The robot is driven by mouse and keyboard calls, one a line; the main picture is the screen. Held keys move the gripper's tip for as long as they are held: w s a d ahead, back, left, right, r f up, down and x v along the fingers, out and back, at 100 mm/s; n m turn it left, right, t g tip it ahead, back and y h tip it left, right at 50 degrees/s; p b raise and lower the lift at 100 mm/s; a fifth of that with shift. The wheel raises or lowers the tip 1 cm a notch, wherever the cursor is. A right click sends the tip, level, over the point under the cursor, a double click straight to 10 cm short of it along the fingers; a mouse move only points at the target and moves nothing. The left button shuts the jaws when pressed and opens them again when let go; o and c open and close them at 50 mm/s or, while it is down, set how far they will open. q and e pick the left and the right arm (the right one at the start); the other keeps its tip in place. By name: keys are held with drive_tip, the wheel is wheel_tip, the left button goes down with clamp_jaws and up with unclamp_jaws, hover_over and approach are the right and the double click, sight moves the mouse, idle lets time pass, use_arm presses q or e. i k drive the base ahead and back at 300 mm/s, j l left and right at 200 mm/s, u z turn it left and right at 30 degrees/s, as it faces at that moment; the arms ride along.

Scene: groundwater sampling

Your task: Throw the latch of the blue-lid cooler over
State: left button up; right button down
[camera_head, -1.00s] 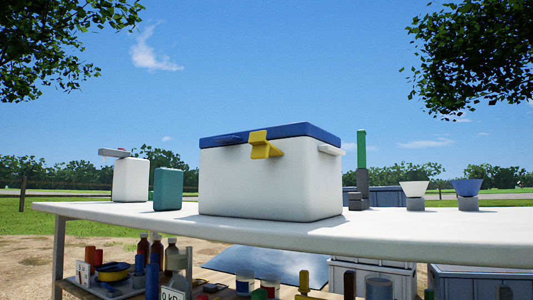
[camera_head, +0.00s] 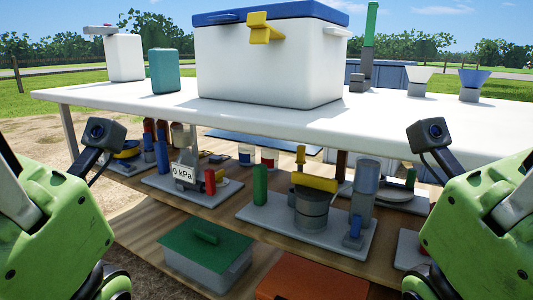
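The white cooler (camera_head: 268,65) with a blue lid (camera_head: 290,10) stands on the white table. Its lid looks shut. A yellow latch (camera_head: 261,27) sits on the front at the lid seam, its upper part against the lid edge and an arm reaching to the right. A pale side handle (camera_head: 337,31) is at its right end. My two green arms come in from the lower left and lower right, well apart from the cooler and below the tabletop height. The gripper fingers are out of the picture on both sides. Nothing touches the latch.
The white tabletop (camera_head: 150,104) also carries a white container (camera_head: 125,60), a teal container (camera_head: 165,72), a green-topped post (camera_head: 369,50) and two funnels (camera_head: 418,77). The shelf below (camera_head: 130,215) is crowded with equipment, a green-lid box (camera_head: 207,246) and an orange box (camera_head: 312,282).

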sight(261, 32)
drive_tip(key=k, duration=1)
